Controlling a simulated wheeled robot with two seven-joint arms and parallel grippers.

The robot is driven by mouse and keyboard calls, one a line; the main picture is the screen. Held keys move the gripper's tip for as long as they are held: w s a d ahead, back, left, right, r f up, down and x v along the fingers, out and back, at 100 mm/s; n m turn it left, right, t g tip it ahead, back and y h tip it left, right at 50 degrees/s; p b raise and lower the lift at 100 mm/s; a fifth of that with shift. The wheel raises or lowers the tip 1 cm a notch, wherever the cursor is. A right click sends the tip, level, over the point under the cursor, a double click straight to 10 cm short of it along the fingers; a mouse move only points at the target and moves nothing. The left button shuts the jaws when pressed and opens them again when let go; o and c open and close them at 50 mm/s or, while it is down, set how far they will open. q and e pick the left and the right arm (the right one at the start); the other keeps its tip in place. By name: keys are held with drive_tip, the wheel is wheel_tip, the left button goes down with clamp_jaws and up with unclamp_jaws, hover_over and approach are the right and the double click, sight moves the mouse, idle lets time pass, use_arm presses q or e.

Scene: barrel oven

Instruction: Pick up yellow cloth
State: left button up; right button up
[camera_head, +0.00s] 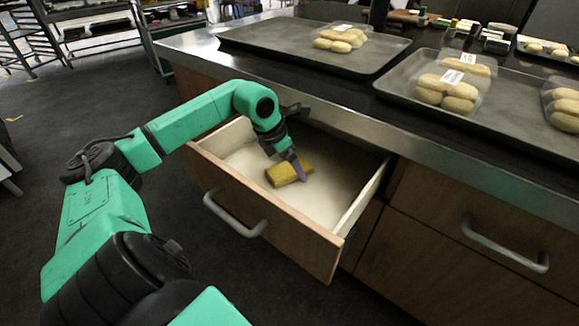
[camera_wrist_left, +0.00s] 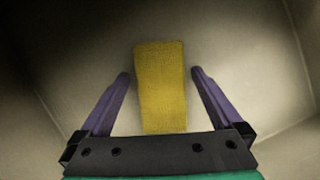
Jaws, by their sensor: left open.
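The yellow cloth (camera_head: 288,173) is a small folded block lying on the floor of the open drawer (camera_head: 241,165). In the left wrist view the cloth (camera_wrist_left: 161,86) lies between the two purple fingers of my left gripper (camera_wrist_left: 161,78), with a gap on each side. In the head view my left gripper (camera_head: 298,166) reaches down into the drawer at the cloth, and its fingers hide part of it. The jaws are open. I cannot tell the height of the fingertips above the drawer floor. My right gripper is not in view.
The drawer walls surround my left gripper, with the front panel and handle (camera_head: 236,218) toward me. The counter edge (camera_head: 420,140) overhangs behind. On the counter are trays (camera_head: 290,50) with packaged bread rolls (camera_head: 447,90). The drawer floor around the cloth is clear.

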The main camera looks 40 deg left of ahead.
use_arm(q)
drive_tip(key=shift+f, duration=0.2)
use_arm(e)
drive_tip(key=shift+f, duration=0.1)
use_arm(q)
drive_tip(key=c, duration=1.4)
drive_tip(key=shift+r, duration=0.5)
wheel_tip(320, 180, up, 10)
drive_tip(key=p, duration=0.3)
drive_tip(key=shift+f, duration=0.2)
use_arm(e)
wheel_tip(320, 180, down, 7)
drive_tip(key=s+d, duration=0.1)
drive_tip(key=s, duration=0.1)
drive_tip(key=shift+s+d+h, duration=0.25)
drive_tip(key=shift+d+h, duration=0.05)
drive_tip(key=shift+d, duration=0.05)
